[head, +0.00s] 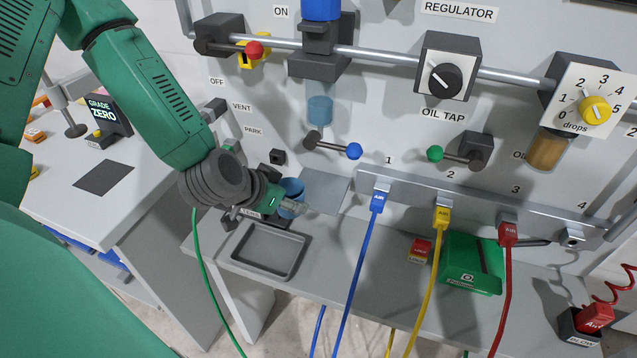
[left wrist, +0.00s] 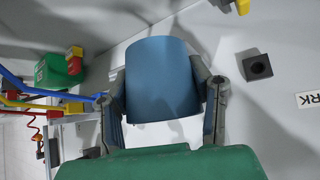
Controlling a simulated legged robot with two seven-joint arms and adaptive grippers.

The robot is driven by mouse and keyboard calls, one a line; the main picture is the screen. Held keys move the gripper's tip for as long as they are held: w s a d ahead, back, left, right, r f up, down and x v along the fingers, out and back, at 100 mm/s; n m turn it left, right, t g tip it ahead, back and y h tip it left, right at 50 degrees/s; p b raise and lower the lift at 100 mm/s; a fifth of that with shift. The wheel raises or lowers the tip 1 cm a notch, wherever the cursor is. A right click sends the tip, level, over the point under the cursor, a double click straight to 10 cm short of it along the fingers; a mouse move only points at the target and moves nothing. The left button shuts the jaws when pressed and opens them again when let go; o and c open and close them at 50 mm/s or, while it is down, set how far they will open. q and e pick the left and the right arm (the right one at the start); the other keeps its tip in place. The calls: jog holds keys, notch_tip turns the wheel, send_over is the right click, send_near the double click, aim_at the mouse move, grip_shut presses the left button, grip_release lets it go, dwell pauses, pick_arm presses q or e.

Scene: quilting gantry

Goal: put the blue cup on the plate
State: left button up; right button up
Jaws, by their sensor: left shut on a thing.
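The blue cup (head: 291,187) is at the back of the grey bench, partly hidden by my left gripper (head: 291,204). In the left wrist view the cup (left wrist: 162,80) sits between the two fingers of the left gripper (left wrist: 161,92), one on each side, and the gripper is shut on it. Whether the cup touches the surface below cannot be told. A flat grey square plate (head: 328,188) lies just right of the cup, against the panel, with nothing seen on it. My right gripper is not in view.
A shallow grey tray (head: 268,251) lies in front of the gripper. Blue (head: 362,255), yellow (head: 435,275) and red (head: 504,290) hoses hang over the bench on the right. A blue-knobbed lever (head: 353,151) juts out above the plate. A green box (head: 472,263) stands further right.

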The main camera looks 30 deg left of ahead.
aim_at(298, 186)
pick_arm(q)
jog(key=w, duration=0.4)
jog(key=shift+w+d, duration=0.15)
jog(key=shift+d, duration=0.1)
jog(key=shift+w+d, duration=0.2)
jog(key=shift+w, duration=0.05)
jog(key=w, duration=0.1)
jog(key=w+d+p, duration=0.1)
jog(key=w, duration=0.1)
jog(key=shift+w+r, duration=0.1)
jog(key=shift+w, duration=0.3)
jog(key=shift+a+f, duration=0.2)
jog(key=shift+a, duration=0.05)
jog(key=o, duration=1.1)
jog(key=shift+a, duration=0.1)
jog(key=shift+o, duration=0.2)
